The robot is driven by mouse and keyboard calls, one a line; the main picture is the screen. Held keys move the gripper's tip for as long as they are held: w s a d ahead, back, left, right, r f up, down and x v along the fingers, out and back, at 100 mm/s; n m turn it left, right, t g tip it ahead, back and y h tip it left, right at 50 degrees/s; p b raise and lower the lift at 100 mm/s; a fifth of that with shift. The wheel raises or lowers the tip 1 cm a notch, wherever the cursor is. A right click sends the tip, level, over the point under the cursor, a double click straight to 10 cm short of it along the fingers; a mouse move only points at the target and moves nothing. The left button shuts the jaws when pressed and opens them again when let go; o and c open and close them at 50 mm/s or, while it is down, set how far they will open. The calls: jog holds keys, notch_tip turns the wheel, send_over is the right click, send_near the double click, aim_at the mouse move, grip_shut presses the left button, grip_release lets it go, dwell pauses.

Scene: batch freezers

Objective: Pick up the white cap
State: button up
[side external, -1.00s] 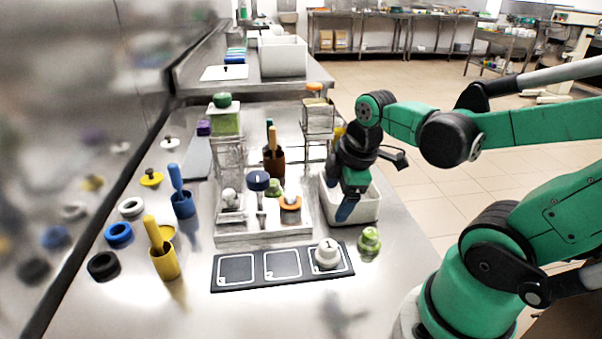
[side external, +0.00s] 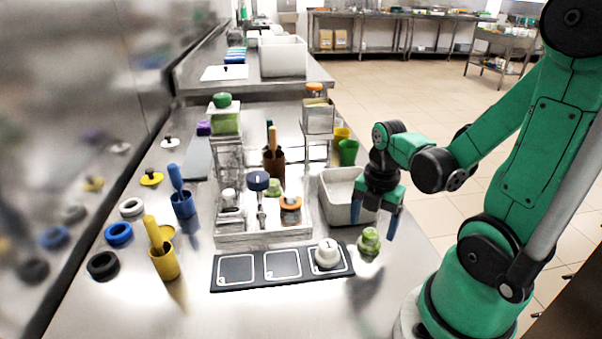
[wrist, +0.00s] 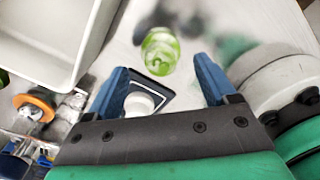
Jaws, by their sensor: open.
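A white cap (side external: 327,254) with a knob-like top sits on the rightmost square of the black three-square mat (side external: 232,284). In the wrist view the white cap (wrist: 140,104) shows partly, just right of the left finger, with its lower part hidden by my gripper. My gripper (side external: 375,223) points down with its blue fingers apart and empty. It is above the table, behind and to the right of the cap, near the green jar. The wrist view shows my gripper (wrist: 162,72) open too.
A green jar (side external: 369,242) stands right of the mat; it also shows ahead of the fingers in the wrist view (wrist: 160,51). A white bin (side external: 330,205) stands behind. A metal tray with several items (side external: 285,238) lies behind the mat. The table's front is clear.

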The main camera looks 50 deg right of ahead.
jog(key=shift+f, duration=0.9)
grip_shut()
jog(key=shift+r, duration=0.15)
